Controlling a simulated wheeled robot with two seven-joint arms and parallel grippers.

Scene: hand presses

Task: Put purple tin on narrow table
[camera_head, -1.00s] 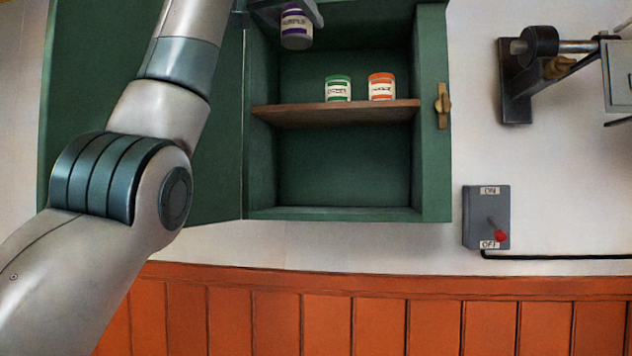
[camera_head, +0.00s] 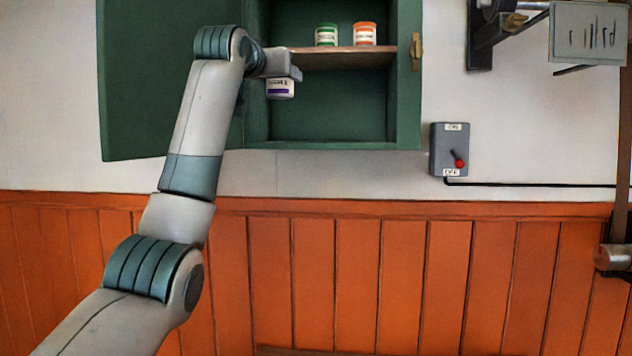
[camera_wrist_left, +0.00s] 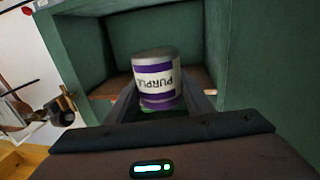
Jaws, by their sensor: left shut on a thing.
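The purple tin (camera_head: 281,89) is a small white can with purple bands. My left gripper (camera_head: 284,74) is shut on it and holds it in front of the green wall cabinet, a little lower than the shelf in the head view. The narrow table cannot be made out with certainty. My right gripper is not in view.
The open green cabinet (camera_head: 408,120) has a wooden shelf (camera_head: 340,60) bearing a green tin (camera_head: 326,35) and an orange tin (camera_head: 364,34). A grey switch box (camera_head: 449,149) is on the wall at right. Orange panelling (camera_head: 400,280) runs below.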

